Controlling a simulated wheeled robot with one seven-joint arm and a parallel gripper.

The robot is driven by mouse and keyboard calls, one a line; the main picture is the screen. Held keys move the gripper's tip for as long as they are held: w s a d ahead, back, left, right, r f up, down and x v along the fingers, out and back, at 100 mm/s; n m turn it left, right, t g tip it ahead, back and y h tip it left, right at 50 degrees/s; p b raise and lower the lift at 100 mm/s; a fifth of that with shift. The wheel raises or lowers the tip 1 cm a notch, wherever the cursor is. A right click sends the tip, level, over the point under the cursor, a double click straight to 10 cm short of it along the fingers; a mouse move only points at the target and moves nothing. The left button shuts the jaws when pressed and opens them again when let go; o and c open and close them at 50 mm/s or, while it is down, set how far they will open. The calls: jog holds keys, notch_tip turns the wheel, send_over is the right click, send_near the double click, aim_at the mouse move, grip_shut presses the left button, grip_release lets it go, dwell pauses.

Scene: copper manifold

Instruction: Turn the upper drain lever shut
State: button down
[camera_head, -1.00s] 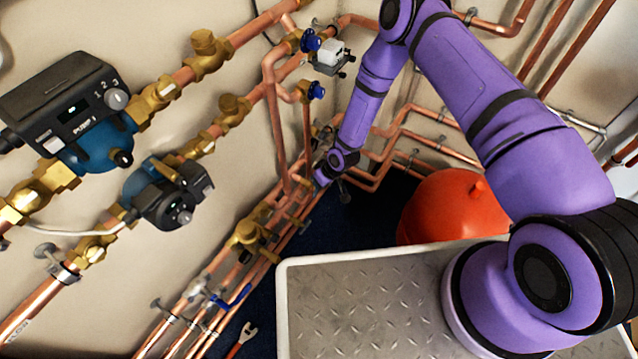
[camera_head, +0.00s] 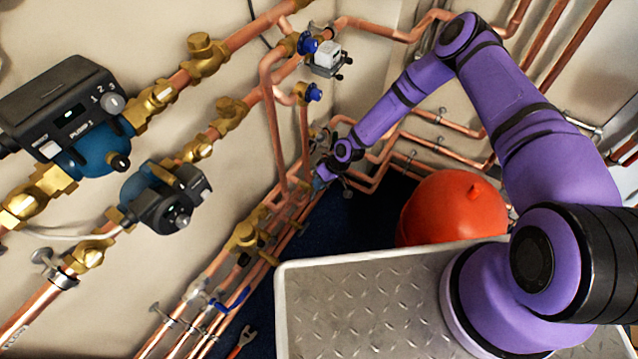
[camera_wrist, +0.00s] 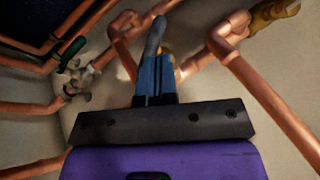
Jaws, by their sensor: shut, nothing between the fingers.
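My gripper (camera_head: 318,182) is among the copper pipes low in the wall corner, at the end of my purple arm. In the wrist view its narrow blue fingers (camera_wrist: 155,75) are together with nothing between them. A grey rounded piece extends past them; I cannot tell whether it is a fingertip or a lever. Brass shows just behind it. A small valve with a green handle (camera_wrist: 72,50) is to the left, apart from the fingers. A blue lever (camera_head: 236,299) sits on the lower pipes in the head view. I cannot tell which lever is the upper drain lever.
Copper pipes (camera_wrist: 272,100) crowd around my gripper. A red vessel (camera_head: 453,208) stands to its right on the dark floor. A metal tread plate (camera_head: 360,295) is in front. Two blue pumps (camera_head: 85,150) are on the left wall. A wrench (camera_head: 243,340) lies near the lower pipes.

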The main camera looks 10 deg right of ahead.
jog(key=shift+w+d+f+g+y, duration=0.15)
jog(key=shift+w+d+g+y, duration=0.15)
jog(key=shift+g+y, duration=0.3)
jog(key=shift+w+d+f, duration=0.4)
jog(key=shift+w+f, duration=0.15)
jog(key=shift+w+d+f, duration=0.15)
jog(key=shift+d+f, duration=0.1)
dwell(0.6)
jog(key=w+v, duration=0.2)
jog(key=v, duration=1.1)
dwell(0.4)
jog(key=shift+w+r, duration=0.1)
jog(key=shift+w, duration=0.05)
